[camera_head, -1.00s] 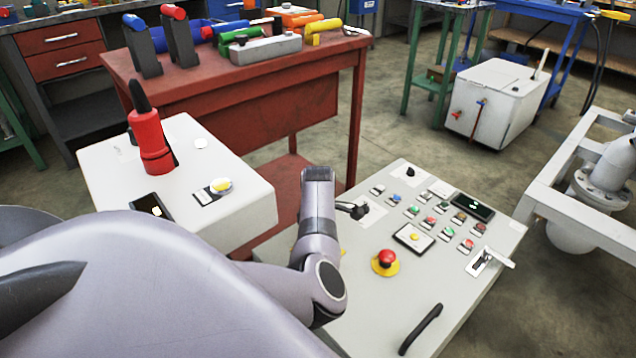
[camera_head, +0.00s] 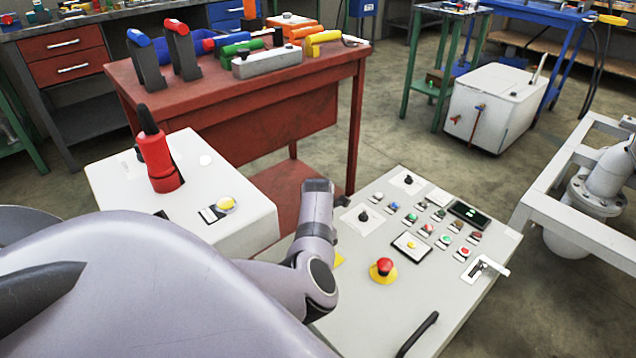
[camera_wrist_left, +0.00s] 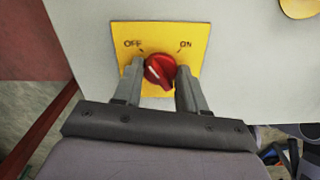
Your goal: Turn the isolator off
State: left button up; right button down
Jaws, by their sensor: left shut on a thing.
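The isolator is a red rotary knob (camera_wrist_left: 160,70) on a yellow plate (camera_wrist_left: 190,40) marked OFF at left and ON at right. It sits on a pale panel face in the left wrist view. My left gripper (camera_wrist_left: 159,84) is shut on the knob, one finger on each side. A pale mark on the knob runs from upper left to lower right; I cannot tell which label it points to. In the head view my left arm covers the knob, and only a yellow sliver of the plate (camera_head: 340,259) shows beside it. My right gripper is not in view.
The sloped control panel (camera_head: 350,310) carries a red emergency button (camera_head: 383,267), black knobs, several small buttons and a lever (camera_head: 485,267). A white box (camera_head: 250,215) with a red-and-black handle (camera_head: 158,155) stands left. A red table (camera_head: 330,80) is behind.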

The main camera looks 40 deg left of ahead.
pick_arm(q)
jog(key=shift+n, duration=0.9)
jog(key=shift+s, duration=0.1)
jog(key=o, duration=1.1)
jog(key=shift+c, duration=0.2)
